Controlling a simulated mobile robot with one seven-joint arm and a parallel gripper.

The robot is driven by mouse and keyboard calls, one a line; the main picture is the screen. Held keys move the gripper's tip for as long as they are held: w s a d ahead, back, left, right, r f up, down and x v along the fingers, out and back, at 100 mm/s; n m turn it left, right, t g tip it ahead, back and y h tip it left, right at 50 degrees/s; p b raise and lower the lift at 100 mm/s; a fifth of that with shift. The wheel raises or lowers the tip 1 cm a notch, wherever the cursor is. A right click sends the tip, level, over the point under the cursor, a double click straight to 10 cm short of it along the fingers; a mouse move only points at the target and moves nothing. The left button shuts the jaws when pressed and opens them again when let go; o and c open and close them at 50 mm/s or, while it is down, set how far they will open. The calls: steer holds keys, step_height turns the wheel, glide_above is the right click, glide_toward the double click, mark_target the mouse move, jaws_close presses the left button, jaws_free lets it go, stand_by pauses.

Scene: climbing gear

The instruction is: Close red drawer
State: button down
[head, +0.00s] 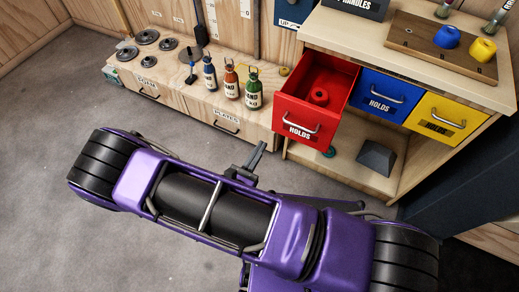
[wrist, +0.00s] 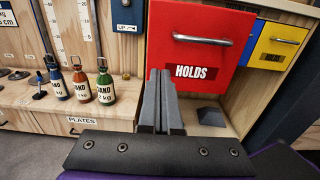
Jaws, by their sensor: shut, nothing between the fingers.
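The red drawer (head: 291,109) is pulled out of the wooden cabinet, with a red climbing hold (head: 320,96) inside. Its front has a silver handle (head: 300,127) and a HOLDS label. The red drawer front (wrist: 208,55) also fills the upper right of the wrist view, its handle (wrist: 203,40) right of the fingertips. My gripper (head: 260,147) is shut and empty, in front of and to the left of the drawer in the head view. In the wrist view my gripper (wrist: 160,73) overlaps the drawer's lower left edge; I cannot tell whether it touches.
The blue drawer (head: 387,86) and yellow drawer (head: 450,108) beside it look shut. Sand bottles (head: 231,82) stand on the low plates bench (head: 190,99) at left. A dark grey block (head: 377,157) sits on the shelf below. The grey floor (head: 60,230) is clear at left.

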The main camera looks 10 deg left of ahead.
mark_target(280, 116)
steer(key=x, duration=1)
steer(key=shift+w+d+b, duration=0.1)
steer(key=shift+w+b, duration=0.15)
steer(key=shift+b, duration=0.1)
